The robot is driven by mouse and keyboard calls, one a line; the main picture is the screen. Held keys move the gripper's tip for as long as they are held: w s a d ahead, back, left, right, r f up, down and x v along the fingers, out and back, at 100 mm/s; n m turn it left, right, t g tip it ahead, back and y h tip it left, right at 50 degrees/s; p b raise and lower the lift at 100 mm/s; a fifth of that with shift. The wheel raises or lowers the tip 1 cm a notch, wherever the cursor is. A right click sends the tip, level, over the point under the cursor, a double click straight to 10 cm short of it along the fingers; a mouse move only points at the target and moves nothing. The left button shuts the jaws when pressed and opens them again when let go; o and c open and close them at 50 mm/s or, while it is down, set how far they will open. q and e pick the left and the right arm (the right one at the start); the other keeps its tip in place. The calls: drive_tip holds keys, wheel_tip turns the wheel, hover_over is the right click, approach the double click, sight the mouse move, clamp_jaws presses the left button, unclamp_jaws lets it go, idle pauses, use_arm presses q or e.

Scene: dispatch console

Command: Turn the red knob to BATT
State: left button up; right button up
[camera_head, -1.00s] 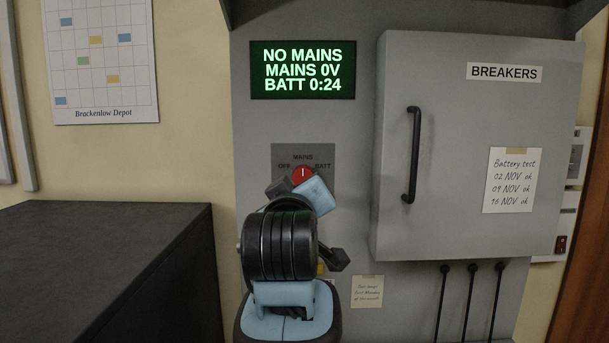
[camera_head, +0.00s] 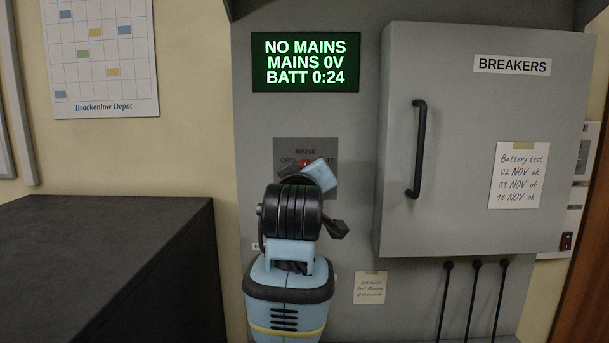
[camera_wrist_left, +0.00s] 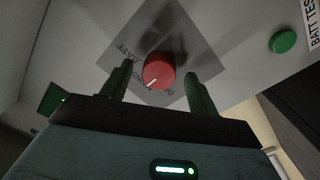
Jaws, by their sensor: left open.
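The red knob (camera_head: 305,162) sits on a dark plate (camera_head: 290,146) lettered MAINS, with OFF and BATT partly covered. In the head view my left gripper (camera_head: 310,176) and its wrist hide most of the knob. In the left wrist view the red knob (camera_wrist_left: 158,71) shows clearly, its white line towards the MAINS lettering. The fingers of my left gripper (camera_wrist_left: 159,78) are apart, one on each side of the knob, with a visible gap on both sides. Whether the tips reach as deep as the knob is hard to tell. My right gripper is not in view.
A lit display (camera_head: 305,62) reads NO MAINS, MAINS 0V, BATT 0:24. The breaker box (camera_head: 450,120) with a black handle (camera_head: 417,150) projects right of the knob. A green button (camera_wrist_left: 283,41) sits beside the plate. A dark cabinet (camera_head: 100,260) stands at left.

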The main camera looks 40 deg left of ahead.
use_arm(q)
drive_tip(key=shift+w+a, duration=0.25)
drive_tip(key=shift+w, duration=0.05)
drive_tip(key=shift+c, duration=0.4)
drive_tip(key=c, duration=0.9)
drive_tip(key=shift+m, duration=0.4)
drive_tip(key=m, duration=1)
drive_tip(key=shift+r+m+g, duration=0.1)
drive_tip(key=shift+m+g, duration=0.2)
